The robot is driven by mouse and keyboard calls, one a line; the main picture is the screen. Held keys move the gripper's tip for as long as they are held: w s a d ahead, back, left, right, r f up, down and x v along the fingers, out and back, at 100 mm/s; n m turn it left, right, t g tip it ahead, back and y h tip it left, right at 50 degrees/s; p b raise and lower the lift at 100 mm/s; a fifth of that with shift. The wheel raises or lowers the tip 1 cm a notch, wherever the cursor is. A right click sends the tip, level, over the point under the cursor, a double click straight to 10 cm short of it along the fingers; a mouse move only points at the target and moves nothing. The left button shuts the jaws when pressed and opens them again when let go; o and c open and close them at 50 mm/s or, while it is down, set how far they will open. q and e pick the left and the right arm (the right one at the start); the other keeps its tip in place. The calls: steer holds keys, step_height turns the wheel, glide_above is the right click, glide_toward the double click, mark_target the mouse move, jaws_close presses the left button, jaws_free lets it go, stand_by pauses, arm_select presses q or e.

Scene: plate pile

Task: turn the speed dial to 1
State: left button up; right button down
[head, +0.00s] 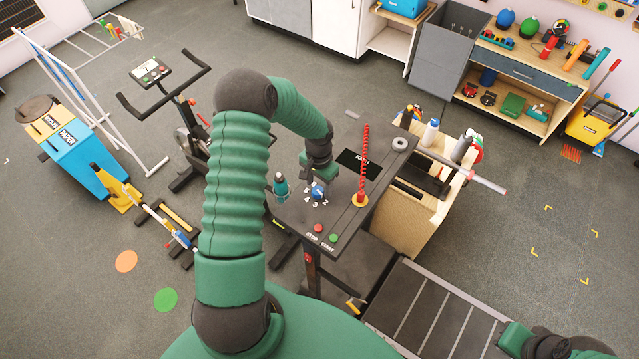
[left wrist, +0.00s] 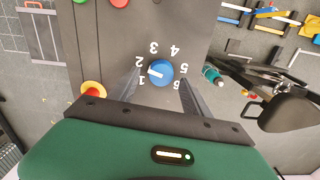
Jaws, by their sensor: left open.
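The blue speed dial (head: 318,190) sits on the dark console (head: 290,215), ringed by white numerals. In the left wrist view the dial (left wrist: 163,75) has a white mark that points left, between the 1 and the 2. My left gripper (head: 316,178) is above the dial, pointing down. In the left wrist view its open fingers (left wrist: 160,82) stand on either side of the dial, with a gap on both sides. I cannot tell whether the fingertips are level with the dial. Part of my right arm shows at the bottom right of the head view; its gripper is out of frame.
A red stop button (head: 318,228) and a green start button (head: 333,238) lie in front of the dial. A red spiral post (head: 363,160) on a yellow base stands right of it. The treadmill belt (head: 440,315) lies below right.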

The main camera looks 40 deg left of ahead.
arm_select(q)
steer(key=shift+s+a+f, duration=0.15)
steer(key=shift+a+f, duration=0.05)
steer(key=shift+f, duration=0.3)
steer(key=shift+s+a+f, duration=0.1)
steer(key=shift+a+f, duration=0.1)
steer(key=shift+f, duration=0.3)
steer(key=shift+d+r, duration=0.15)
steer(key=shift+d, duration=0.4)
steer(key=c, duration=1)
steer(key=shift+a, duration=0.25)
jaws_close()
